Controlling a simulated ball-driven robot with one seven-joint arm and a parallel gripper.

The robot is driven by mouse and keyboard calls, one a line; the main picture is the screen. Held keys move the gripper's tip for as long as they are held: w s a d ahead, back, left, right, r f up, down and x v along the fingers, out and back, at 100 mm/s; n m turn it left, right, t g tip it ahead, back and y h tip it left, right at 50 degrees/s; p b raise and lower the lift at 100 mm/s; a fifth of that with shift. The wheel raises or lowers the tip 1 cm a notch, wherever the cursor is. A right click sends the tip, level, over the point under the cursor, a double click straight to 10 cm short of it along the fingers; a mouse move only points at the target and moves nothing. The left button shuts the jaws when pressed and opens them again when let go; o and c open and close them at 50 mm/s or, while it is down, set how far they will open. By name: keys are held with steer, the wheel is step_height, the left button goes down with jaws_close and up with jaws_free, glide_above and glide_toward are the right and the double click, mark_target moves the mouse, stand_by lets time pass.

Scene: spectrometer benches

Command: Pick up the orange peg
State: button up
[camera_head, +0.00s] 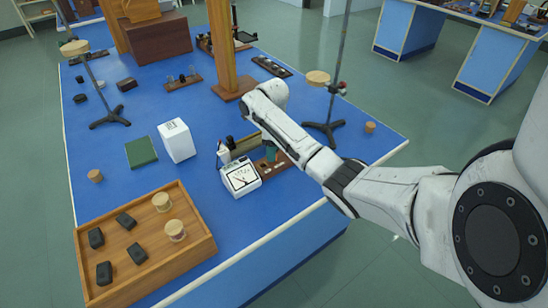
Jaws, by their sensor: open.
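I cannot make out an orange peg in the head view. My white arm (298,141) reaches in from the right over the blue bench (224,210). Its far end bends down over the middle of the bench, near the wooden post. My gripper's fingers are not visible; the arm's own links hide that spot. A small wooden board (271,163) with small parts on it lies beside the arm, partly covered by it.
A white meter (240,178) stands left of the arm, and a white box (177,141) farther left. A wooden tray (197,252) with black blocks and cork-coloured cylinders is at the front left. A wooden post (221,50) and a rod stand (332,100) rise near the arm.

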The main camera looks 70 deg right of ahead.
steer(key=shift+f, duration=1)
jaws_close()
